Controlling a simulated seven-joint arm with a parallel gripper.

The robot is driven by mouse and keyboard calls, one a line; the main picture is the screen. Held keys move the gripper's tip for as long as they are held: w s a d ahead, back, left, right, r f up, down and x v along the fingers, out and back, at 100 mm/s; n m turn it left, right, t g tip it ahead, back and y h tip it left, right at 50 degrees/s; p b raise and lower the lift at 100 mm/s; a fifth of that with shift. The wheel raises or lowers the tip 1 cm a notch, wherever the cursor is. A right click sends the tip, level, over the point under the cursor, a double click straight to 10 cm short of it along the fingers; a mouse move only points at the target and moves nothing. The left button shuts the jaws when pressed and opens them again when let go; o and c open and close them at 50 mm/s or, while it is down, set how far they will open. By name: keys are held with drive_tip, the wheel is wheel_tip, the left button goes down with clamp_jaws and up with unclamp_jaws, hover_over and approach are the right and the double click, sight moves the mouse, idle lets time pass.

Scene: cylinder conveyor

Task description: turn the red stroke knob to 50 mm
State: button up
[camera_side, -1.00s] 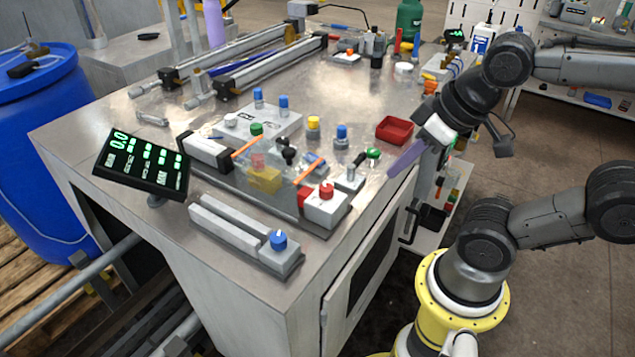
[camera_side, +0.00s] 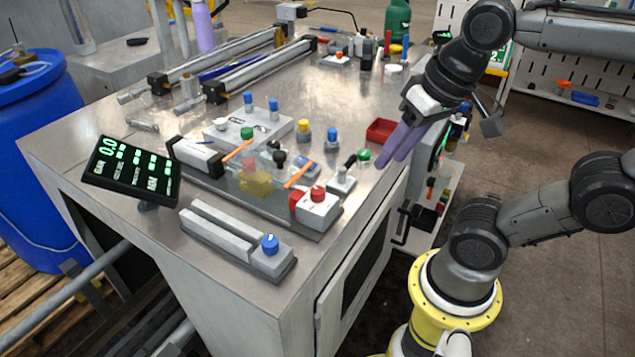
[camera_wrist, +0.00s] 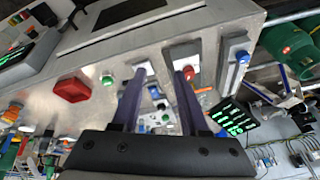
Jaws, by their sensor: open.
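The red stroke knob (camera_side: 318,193) sits on a white block (camera_side: 318,211) near the front edge of the bench. In the wrist view the red knob (camera_wrist: 188,73) shows close beside the tip of the right-hand finger. My gripper (camera_side: 393,160) is open and empty, with two purple fingers pointing down and left. It is above the bench's right edge, right of the knob and apart from it. The wrist view shows the spread fingers of my gripper (camera_wrist: 159,75) too. The display (camera_side: 132,170) shows green figures, with 0.0 at its top.
A lever and green button (camera_side: 364,156) stand between the knob and my gripper. A red tray (camera_side: 388,131) is behind them. A clear panel with orange edges (camera_side: 270,172) stands left of the knob. A blue knob (camera_side: 270,243) sits on a rail in front.

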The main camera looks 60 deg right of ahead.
drive_tip(key=w+a+r+m+g, duration=0.2)
drive_tip(key=w+r+m, duration=0.2)
drive_tip(key=w+r, duration=0.15)
drive_tip(key=g, duration=0.2)
approach(317, 190)
drive_tip(key=shift+m, duration=0.3)
wheel_tip(317, 190, down, 9)
drive_tip(key=shift+w+r, duration=0.15)
drive_tip(key=shift+r, duration=0.05)
drive_tip(key=shift+c, duration=0.3)
clamp_jaws()
